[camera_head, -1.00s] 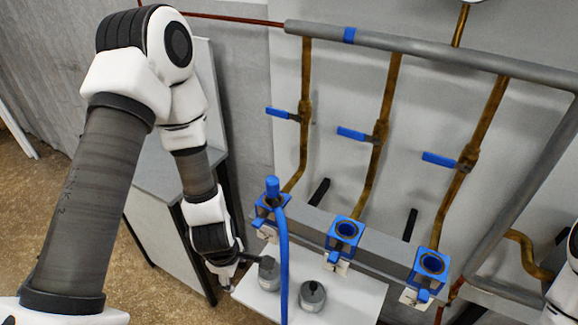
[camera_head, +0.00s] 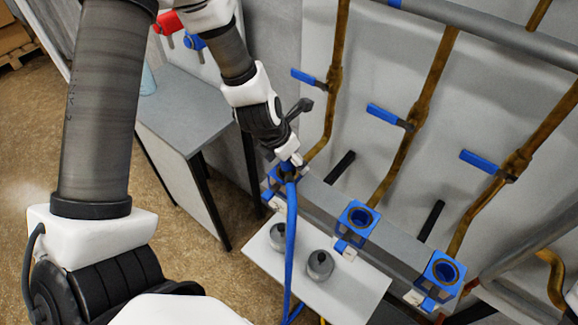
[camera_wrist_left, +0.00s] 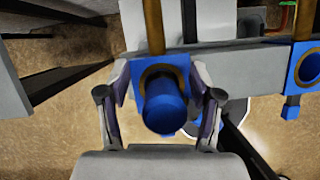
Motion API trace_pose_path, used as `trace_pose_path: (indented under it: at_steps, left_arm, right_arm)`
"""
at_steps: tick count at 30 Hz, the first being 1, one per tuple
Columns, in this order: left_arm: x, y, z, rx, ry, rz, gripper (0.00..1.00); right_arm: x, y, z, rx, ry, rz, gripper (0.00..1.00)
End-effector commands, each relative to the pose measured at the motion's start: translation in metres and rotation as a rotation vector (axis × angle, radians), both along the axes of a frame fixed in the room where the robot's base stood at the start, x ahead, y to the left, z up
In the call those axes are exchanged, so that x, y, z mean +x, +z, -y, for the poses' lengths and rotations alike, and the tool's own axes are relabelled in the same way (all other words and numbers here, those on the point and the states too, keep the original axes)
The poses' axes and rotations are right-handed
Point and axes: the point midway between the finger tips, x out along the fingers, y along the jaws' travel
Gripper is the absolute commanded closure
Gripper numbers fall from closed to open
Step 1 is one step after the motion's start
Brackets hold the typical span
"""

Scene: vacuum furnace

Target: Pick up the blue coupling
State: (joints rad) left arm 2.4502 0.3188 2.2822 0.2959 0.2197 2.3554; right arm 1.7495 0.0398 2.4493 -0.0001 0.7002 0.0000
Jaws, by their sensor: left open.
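The blue coupling (camera_head: 287,169) is the cylinder at the top of the blue hose (camera_head: 290,232), at the leftmost blue holder (camera_head: 271,187) in the head view. My left gripper (camera_head: 290,164) is at the coupling and partly covers it. In the left wrist view the coupling (camera_wrist_left: 165,105) stands between the two spread fingers of my left gripper (camera_wrist_left: 160,108), in front of a square blue holder (camera_wrist_left: 150,68). The fingers are open, one on each side of it. I cannot tell whether either finger touches it. My right gripper is out of view.
Two more blue holders (camera_head: 358,218) (camera_head: 442,271) stand to the right along the grey beam. A white shelf (camera_head: 345,290) below carries two grey cylindrical parts (camera_head: 320,265) (camera_head: 278,236). Brown pipes with blue valve handles (camera_head: 389,116) rise behind. A grey table (camera_head: 182,110) stands left.

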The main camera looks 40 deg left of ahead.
Motion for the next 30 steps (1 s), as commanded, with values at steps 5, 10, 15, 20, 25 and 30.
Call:
trace_pose_path:
  at_steps: [5, 10, 15, 20, 25, 30]
  left_arm:
    - [0.0, 0.002, 0.0, 0.0, -0.001, 0.001, 0.6]
    - [0.0, 0.002, 0.0, 0.0, -0.001, 0.0, 1.0]
    - [0.0, 0.001, 0.0, 0.001, -0.001, 0.0, 1.0]
    - [0.0, 0.01, 0.0, 0.001, -0.001, 0.001, 1.0]
    - [0.001, 0.052, 0.0, 0.001, 0.001, 0.004, 1.0]
    - [0.001, 0.093, 0.0, 0.0, 0.0, 0.003, 1.0]
  right_arm:
    - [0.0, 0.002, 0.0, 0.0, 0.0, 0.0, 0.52]
    - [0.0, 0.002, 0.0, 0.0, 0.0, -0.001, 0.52]
    - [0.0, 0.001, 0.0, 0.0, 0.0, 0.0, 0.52]
    - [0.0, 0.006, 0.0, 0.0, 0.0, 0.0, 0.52]
    - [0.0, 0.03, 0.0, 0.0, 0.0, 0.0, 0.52]
    - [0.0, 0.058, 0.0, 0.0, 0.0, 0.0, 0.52]
